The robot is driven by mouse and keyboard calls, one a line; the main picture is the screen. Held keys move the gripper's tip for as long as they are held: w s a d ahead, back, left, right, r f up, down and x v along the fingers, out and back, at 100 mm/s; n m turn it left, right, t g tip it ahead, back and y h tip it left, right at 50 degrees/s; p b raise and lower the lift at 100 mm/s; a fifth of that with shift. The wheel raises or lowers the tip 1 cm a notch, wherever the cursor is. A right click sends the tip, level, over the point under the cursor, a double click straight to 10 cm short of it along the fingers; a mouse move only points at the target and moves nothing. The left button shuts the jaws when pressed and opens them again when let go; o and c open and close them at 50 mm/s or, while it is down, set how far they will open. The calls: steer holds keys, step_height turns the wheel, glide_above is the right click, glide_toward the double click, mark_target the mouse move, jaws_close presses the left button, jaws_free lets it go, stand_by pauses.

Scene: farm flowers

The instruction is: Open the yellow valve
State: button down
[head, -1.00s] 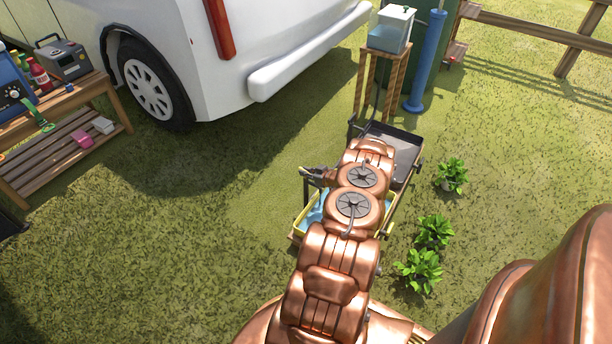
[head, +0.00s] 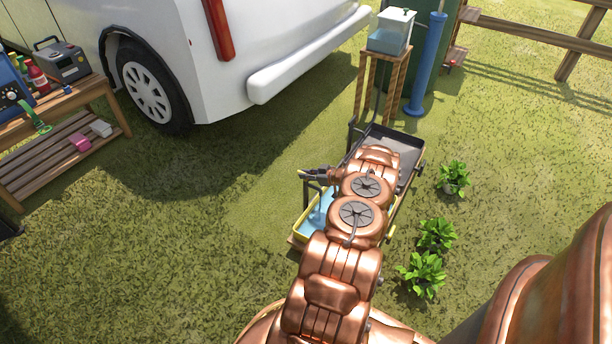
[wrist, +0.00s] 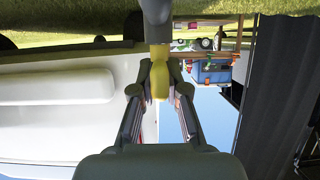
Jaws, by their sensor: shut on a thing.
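The yellow valve (wrist: 160,62) shows in the wrist view as a short yellow handle below a grey pipe end at the top. My gripper (wrist: 160,88) has its two dark fingers on either side of the handle and is shut on it. In the head view my gripper (head: 317,174) points left above the yellow-rimmed basin (head: 299,236), which holds blue water. The valve itself cannot be made out there, and my arm covers part of the basin.
A dark grey tray (head: 408,150) lies behind my arm. A clear water tank (head: 389,38) stands on a wooden stand. Several potted plants (head: 435,234) stand at the right. A white van (head: 270,50) and a wooden bench (head: 95,92) are at the left. Grass between is clear.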

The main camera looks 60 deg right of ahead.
steer(key=c, duration=1.2)
jaws_free()
steer(key=v, duration=1.2)
